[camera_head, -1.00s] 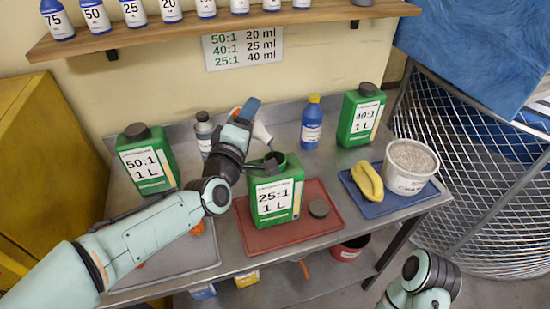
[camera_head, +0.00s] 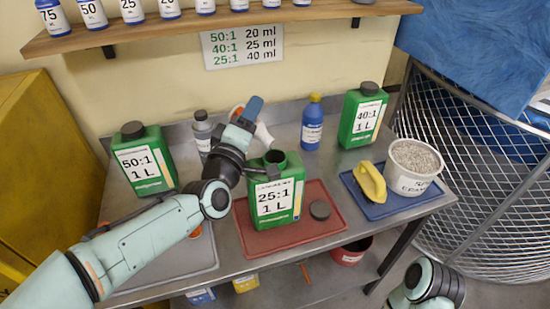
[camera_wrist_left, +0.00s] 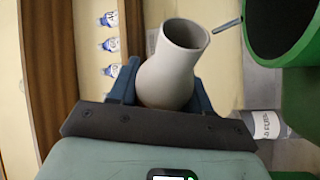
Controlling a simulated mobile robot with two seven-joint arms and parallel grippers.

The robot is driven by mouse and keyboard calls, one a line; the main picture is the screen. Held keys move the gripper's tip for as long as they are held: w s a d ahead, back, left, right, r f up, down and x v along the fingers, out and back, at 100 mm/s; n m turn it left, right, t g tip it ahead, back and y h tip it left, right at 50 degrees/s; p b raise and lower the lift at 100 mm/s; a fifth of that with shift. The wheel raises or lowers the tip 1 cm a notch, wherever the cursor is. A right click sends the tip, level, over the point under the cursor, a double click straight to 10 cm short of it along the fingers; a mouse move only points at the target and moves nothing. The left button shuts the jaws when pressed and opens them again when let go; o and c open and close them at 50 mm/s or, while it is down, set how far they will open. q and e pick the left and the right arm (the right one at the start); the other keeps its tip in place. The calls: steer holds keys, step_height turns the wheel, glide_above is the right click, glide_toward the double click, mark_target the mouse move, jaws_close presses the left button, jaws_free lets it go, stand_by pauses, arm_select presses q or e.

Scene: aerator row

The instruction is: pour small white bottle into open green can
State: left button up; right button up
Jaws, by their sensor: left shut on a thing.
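My left gripper (camera_head: 247,116) is shut on the small white bottle (camera_head: 264,136), above and behind the open green can. In the left wrist view the bottle (camera_wrist_left: 166,75) sits between the blue fingers, its open mouth toward the upper right. The open green can (camera_head: 277,202), labelled 25:1 1 L, stands upright on the red tray (camera_head: 325,220). Its dark round mouth is uncovered. In the left wrist view the can's rim (camera_wrist_left: 305,45) is at the upper right, apart from the bottle. No liquid stream shows. My right gripper is out of view; only its arm shows at bottom right.
Closed green cans stand left (camera_head: 145,160) and right (camera_head: 362,118). A grey-capped bottle (camera_head: 202,130) and a blue bottle (camera_head: 312,125) stand behind. A dark cap (camera_head: 320,210) lies on the red tray. A blue tray (camera_head: 385,208) holds a yellow item and white tub (camera_head: 413,168).

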arm_select(q)
steer(key=shift+d+f+b, duration=0.1)
steer(key=shift+b, duration=0.2)
steer(key=shift+s+d+r+m+t+h+b, duration=0.1)
steer(key=shift+s+d+r+m+h+b, duration=0.1)
steer(key=shift+r+m+b, duration=0.3)
steer(key=shift+s+d+r+m+t+h+b, duration=0.1)
steer(key=shift+s+d+m+h+b, duration=0.15)
steer(key=shift+m, duration=0.45)
steer(key=shift+s+d+r+m+t+h+b, duration=0.15)
steer(key=shift+r+m+b, duration=0.15)
steer(key=shift+m+b, duration=0.25)
steer(key=shift+s+d+r+m+h+b, duration=0.15)
steer(key=shift+d+r+m+h+b, duration=0.15)
steer(key=shift+m+b, duration=0.35)
steer(key=shift+s+d+r+m+h+b, duration=0.15)
steer(key=shift+r+m+h+b, duration=0.2)
steer(key=shift+m, duration=0.45)
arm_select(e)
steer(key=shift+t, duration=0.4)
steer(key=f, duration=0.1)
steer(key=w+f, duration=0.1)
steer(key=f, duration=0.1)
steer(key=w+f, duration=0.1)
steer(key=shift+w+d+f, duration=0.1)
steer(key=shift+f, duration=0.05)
